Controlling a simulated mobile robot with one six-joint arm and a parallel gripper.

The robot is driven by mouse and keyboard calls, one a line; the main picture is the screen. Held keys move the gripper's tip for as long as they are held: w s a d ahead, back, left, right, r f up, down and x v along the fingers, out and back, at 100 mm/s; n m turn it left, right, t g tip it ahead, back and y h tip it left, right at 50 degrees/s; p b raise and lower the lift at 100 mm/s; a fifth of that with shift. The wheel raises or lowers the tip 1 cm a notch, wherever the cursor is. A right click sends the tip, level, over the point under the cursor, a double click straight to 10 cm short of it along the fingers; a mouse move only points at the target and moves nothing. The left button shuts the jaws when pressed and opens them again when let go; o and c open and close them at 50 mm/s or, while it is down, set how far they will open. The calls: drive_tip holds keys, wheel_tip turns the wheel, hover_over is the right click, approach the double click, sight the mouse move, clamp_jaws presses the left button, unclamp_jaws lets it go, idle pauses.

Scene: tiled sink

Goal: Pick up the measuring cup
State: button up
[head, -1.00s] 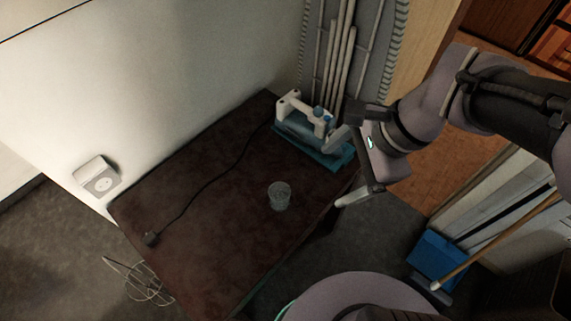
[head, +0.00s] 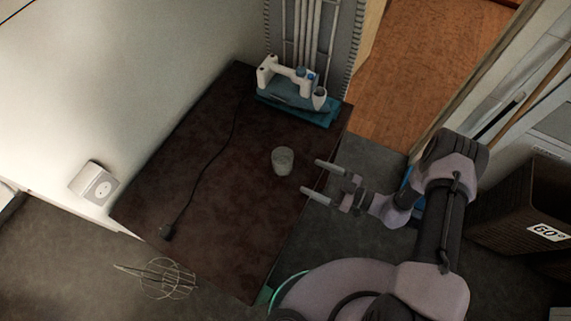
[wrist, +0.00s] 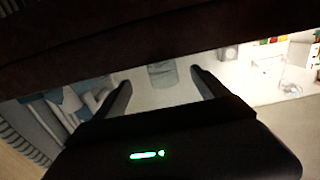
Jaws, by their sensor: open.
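The measuring cup (head: 282,160) is a small clear, greyish cup standing upright on the dark brown table (head: 200,190), right of its middle in the head view. It also shows in the wrist view (wrist: 162,74), between my two fingers and beyond them, partly cut off by a dark band across the top. My gripper (head: 312,178) is open and empty at the table's right edge, its fingers pointing left toward the cup, with a gap between them and the cup.
A white and blue appliance (head: 290,80) on a teal base stands at the table's back, with a black cord and plug (head: 167,232) lying across the left side. A wire whisk (head: 165,278) shows below the table. A dark basket (head: 525,215) stands at right.

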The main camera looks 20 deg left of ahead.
sight(283, 163)
drive_tip(key=a, duration=0.4)
drive_tip(key=a+b, duration=0.1)
drive_tip(key=a, duration=0.3)
drive_tip(key=w+a+b, duration=0.1)
drive_tip(key=a, duration=0.3)
drive_tip(key=shift+f, duration=0.1)
drive_tip(key=shift+d, duration=0.1)
drive_tip(key=c, duration=1.6)
drive_tip(key=shift+r, duration=0.2)
drive_tip(key=shift+r+p, duration=0.85)
drive_tip(key=shift+r, duration=0.95)
drive_tip(key=s+d+p, duration=0.1)
drive_tip(key=s+d, duration=0.2)
drive_tip(key=d, duration=0.4)
drive_tip(key=s+d+r+p, duration=0.1)
drive_tip(key=s+d+p, duration=0.1)
drive_tip(key=s+d, duration=0.2)
drive_tip(key=d, duration=0.3)
drive_tip(key=shift+s, duration=0.15)
drive_tip(key=shift+d, duration=0.1)
